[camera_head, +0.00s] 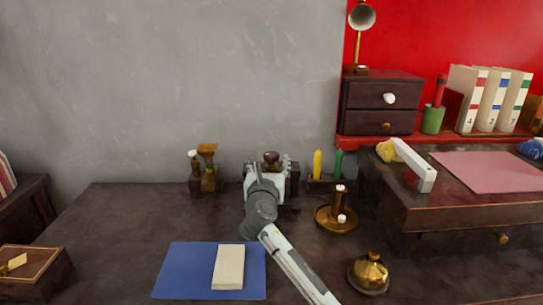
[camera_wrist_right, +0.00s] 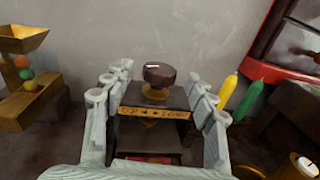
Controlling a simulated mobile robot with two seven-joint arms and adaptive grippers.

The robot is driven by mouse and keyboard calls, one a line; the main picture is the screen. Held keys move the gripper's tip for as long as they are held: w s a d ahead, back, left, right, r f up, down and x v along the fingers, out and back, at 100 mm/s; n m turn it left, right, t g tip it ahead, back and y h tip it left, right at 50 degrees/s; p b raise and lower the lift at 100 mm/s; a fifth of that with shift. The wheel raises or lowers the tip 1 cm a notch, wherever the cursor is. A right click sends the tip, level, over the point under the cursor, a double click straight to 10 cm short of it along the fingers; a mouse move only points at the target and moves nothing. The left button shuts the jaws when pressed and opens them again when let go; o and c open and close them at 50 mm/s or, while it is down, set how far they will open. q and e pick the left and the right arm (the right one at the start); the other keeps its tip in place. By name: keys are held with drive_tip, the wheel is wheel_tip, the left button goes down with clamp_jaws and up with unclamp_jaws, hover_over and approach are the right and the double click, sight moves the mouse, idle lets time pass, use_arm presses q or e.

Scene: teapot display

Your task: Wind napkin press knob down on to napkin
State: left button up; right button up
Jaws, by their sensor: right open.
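The napkin press (camera_head: 293,180) stands at the back of the dark table, partly hidden behind my right gripper (camera_head: 268,170). Its dark round knob (camera_head: 271,157) shows just above the gripper. In the right wrist view the knob (camera_wrist_right: 159,74) sits on a brass collar on top of the press (camera_wrist_right: 155,97), which has a lettered brass plate. A red patch, perhaps the napkin (camera_wrist_right: 150,158), shows low in the press opening. My right gripper (camera_wrist_right: 160,88) is open, its fingers to either side of the press and knob, with no clear contact. My left gripper is out of view.
A yellow candle (camera_head: 317,164) and a green one (camera_head: 338,164) stand close right of the press. A brass candle holder (camera_head: 335,222) and bell (camera_head: 369,273) are nearer. A brass-funnelled device (camera_head: 207,170) stands left.

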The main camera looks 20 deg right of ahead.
sight(271, 160)
drive_tip(key=x, duration=0.3)
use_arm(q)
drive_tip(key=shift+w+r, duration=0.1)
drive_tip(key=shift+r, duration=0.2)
use_arm(e)
drive_tip(key=shift+w, duration=0.15)
drive_tip(key=shift+c, duration=0.2)
drive_tip(key=c, duration=1.1)
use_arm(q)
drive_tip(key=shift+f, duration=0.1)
use_arm(e)
drive_tip(key=shift+c, duration=0.3)
